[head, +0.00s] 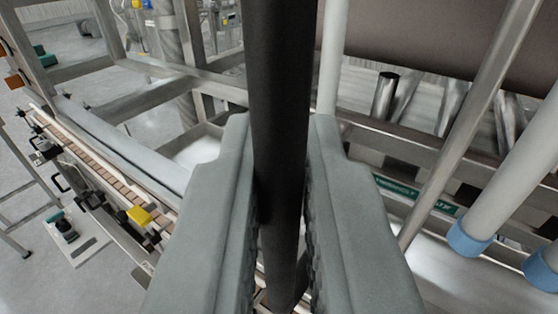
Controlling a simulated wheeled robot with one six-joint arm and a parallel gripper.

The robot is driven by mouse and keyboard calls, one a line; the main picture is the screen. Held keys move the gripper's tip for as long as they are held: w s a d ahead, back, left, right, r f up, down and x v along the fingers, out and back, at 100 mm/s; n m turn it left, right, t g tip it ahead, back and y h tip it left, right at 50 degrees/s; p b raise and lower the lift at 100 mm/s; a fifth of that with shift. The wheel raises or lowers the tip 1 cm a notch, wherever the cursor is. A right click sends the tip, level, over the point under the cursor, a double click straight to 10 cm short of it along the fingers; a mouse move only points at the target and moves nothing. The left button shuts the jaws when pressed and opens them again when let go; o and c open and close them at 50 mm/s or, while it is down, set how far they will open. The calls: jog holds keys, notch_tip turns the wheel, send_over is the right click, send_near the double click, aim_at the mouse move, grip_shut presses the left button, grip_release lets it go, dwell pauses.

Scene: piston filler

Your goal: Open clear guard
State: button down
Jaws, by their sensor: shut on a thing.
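A long black bar (278,90) runs from the top edge of the head view down between my gripper's fingers; it looks like a handle, and I cannot tell for sure that it belongs to the clear guard. My gripper (281,215) has its two grey fingers on either side of the bar, shut on it. The bar's lower end passes down behind and between the fingers. No pane of the clear guard can be made out clearly.
A conveyor (95,158) with a yellow part (140,216) runs along the left. Steel frame beams (165,68) cross behind the bar. White pipes with blue collars (470,238) and a slanting steel rod (465,125) stand close at the right. Open floor (35,205) lies at the far left.

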aim_at(173, 74)
jog(key=w+a, duration=0.1)
jog(key=a, duration=0.1)
jog(key=w+a, duration=0.3)
jog(key=a, duration=0.1)
jog(key=shift+w, duration=0.15)
jog(key=c, duration=1.7)
grip_release()
jog(key=s, duration=1.7)
jog(key=shift+s+a, duration=0.2)
jog(key=shift+a, duration=0.15)
